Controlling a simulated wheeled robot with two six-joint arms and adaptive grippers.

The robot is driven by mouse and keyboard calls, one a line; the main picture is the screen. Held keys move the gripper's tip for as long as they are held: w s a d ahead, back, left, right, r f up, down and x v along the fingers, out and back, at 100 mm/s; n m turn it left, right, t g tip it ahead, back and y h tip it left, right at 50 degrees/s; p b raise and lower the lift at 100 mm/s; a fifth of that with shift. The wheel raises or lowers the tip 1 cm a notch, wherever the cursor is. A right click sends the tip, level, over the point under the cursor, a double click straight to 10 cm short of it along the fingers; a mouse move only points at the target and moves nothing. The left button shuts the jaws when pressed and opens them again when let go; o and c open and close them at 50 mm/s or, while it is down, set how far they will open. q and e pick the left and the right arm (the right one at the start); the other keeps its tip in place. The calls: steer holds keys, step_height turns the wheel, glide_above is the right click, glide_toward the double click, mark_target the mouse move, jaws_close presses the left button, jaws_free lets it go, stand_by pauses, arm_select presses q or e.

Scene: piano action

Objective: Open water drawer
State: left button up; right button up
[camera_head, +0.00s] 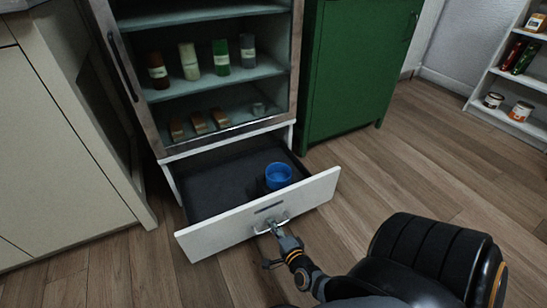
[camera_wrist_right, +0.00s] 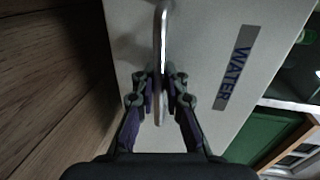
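The white water drawer (camera_head: 215,236) at the bottom of the cabinet stands pulled out. Its dark inside shows, with a blue cup (camera_head: 278,176) in it. My right gripper (camera_head: 275,229) is at the handle (camera_head: 287,216) on the drawer front. In the right wrist view, the drawer front (camera_wrist_right: 205,50) bears a "WATER" label (camera_wrist_right: 233,68). There the fingers of my right gripper (camera_wrist_right: 161,84) lie close on both sides of the metal handle (camera_wrist_right: 163,35) and appear shut on it. My left gripper is not in view.
Above the drawer, the cabinet (camera_head: 285,120) holds several jars and small blocks on shelves. A green cabinet (camera_head: 350,70) stands to the right and a beige cabinet (camera_head: 60,150) to the left. The wooden floor (camera_head: 410,160) is clear at right.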

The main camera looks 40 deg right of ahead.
steer(key=shift+o, duration=0.3)
steer(key=shift+s, duration=0.1)
steer(key=v, duration=0.7)
steer(key=shift+s, duration=0.15)
